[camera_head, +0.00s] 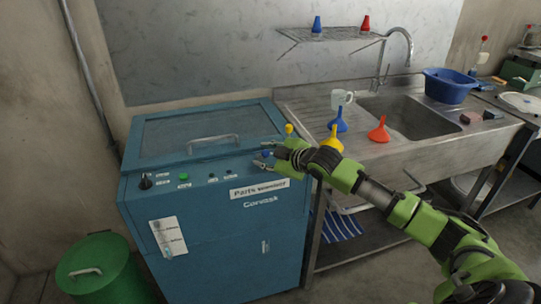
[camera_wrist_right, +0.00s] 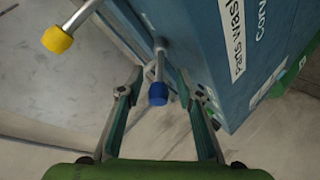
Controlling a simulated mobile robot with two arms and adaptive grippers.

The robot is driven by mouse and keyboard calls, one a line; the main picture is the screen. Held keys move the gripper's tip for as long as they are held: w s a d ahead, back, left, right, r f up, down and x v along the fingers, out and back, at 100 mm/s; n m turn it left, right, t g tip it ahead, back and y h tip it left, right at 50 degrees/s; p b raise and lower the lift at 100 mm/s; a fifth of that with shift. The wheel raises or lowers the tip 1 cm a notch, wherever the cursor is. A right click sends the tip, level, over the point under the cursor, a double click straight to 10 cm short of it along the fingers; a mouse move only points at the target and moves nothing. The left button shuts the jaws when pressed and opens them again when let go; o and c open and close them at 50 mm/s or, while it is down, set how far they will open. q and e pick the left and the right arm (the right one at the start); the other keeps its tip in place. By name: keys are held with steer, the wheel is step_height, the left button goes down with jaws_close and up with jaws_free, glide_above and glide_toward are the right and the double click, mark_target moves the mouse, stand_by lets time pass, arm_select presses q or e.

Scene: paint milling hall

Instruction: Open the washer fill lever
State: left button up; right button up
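The blue parts washer (camera_head: 215,215) stands at the left with its lid down and a label strip on its front edge. A metal lever with a blue knob (camera_head: 267,154) and one with a yellow knob (camera_head: 289,128) are at its right end. The wrist view shows the blue knob (camera_wrist_right: 158,94) and the yellow knob (camera_wrist_right: 57,40); no label tells which is the fill lever. My right gripper (camera_head: 262,154) is open. In the wrist view its fingers (camera_wrist_right: 159,75) lie either side of the blue knob, with visible gaps. My left gripper is not in view.
A steel sink (camera_head: 400,115) stands right of the washer, with yellow, blue and red funnels, a white mug (camera_head: 341,99) and a blue basin (camera_head: 449,86). A green bin (camera_head: 100,265) stands at the washer's left front. A wire shelf (camera_head: 325,35) hangs above the sink.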

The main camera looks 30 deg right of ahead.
steer(key=v, duration=1.1)
steer(key=shift+s+r, duration=0.15)
steer(key=shift+s, duration=0.2)
